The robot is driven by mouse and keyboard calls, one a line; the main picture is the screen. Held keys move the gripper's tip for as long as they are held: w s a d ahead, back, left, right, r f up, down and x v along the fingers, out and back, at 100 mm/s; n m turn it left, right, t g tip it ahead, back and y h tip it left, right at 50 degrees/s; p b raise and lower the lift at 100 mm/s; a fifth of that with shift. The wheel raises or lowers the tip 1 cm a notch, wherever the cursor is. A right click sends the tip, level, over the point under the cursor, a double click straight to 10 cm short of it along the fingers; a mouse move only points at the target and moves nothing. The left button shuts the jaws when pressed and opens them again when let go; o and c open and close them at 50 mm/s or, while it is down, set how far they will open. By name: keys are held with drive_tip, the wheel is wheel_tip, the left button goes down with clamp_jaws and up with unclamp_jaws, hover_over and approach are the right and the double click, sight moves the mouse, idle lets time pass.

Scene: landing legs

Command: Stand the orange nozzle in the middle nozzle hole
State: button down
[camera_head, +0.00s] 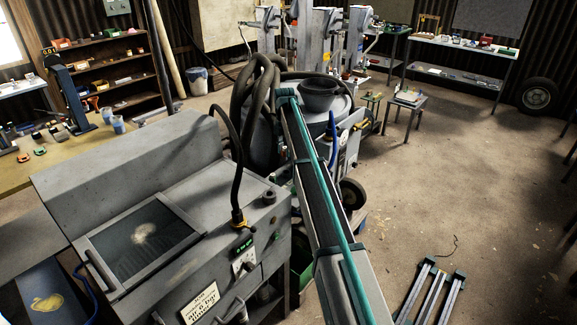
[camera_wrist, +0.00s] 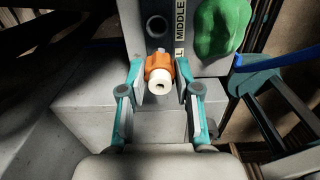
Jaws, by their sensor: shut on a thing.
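The orange nozzle (camera_wrist: 160,62) is between the fingers of my gripper (camera_wrist: 160,80) in the wrist view. It has an orange body and a white round end with a small dark hole, which faces the camera. My gripper is shut on it from both sides. Just beyond it is a grey panel (camera_wrist: 133,15) with a dark round hole (camera_wrist: 156,27) and a label (camera_wrist: 181,30) that reads "MIDDLE". The nozzle is apart from that hole in the picture, slightly below it. I cannot tell the gap in depth. The head view does not clearly show the gripper or nozzle.
A green lumpy thing (camera_wrist: 222,28) lies right of the label, and a blue-edged dark frame (camera_wrist: 270,70) stands farther right. In the head view, a grey blasting cabinet (camera_head: 130,150) stands left. A metal-legged frame (camera_head: 432,292) lies on the floor at lower right. Open floor (camera_head: 460,170) lies to the right.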

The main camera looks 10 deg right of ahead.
sight(286, 159)
drive_tip(key=shift+w+d, duration=0.35)
drive_tip(key=shift+w, duration=0.2)
drive_tip(key=shift+f+b, duration=0.7)
drive_tip(key=shift+f, duration=2.2)
drive_tip(key=shift+f, duration=1.6)
drive_tip(key=c, duration=0.7)
unclamp_jaws()
wheel_tip(286, 159, up, 12)
drive_tip(key=shift+f, duration=0.1)
